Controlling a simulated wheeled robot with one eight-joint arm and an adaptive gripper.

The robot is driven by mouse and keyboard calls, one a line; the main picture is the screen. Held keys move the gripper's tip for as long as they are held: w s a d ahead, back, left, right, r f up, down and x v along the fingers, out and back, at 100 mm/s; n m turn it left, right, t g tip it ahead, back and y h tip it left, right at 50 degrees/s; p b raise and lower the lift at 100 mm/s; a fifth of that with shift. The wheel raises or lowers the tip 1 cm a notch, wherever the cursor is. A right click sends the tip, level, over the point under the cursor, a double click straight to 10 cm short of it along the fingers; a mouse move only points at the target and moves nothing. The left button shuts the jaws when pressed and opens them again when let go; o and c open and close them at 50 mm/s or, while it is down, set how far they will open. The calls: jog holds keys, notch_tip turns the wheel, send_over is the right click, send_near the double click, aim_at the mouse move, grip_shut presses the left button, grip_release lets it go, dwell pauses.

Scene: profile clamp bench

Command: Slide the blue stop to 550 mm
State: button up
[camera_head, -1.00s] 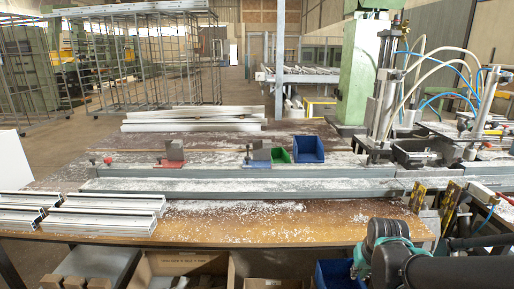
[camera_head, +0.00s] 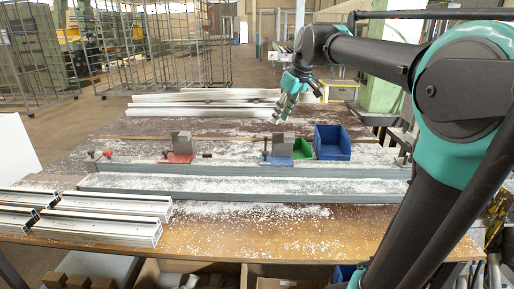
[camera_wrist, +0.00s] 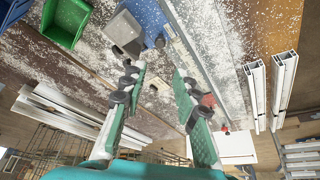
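The blue stop (camera_head: 278,160), a grey metal block on a blue base, sits on the bench rail (camera_head: 240,171), right of the red stop (camera_head: 178,157). In the wrist view the blue stop (camera_wrist: 152,20) is at the top, beyond my fingertips. The red stop (camera_wrist: 207,99) there is partly hidden by a finger. No millimetre marks are readable.
A green bin (camera_head: 303,149) and a blue bin (camera_head: 332,142) stand close right of the blue stop. White profiles (camera_head: 205,103) lie at the back, and more profiles (camera_head: 110,204) lie front left. The rail between the stops looks clear.

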aim_at(267, 153)
jog(key=x, duration=1.7)
jog(key=shift+a+f, duration=0.1)
jog(key=shift+f, duration=0.05)
grip_shut()
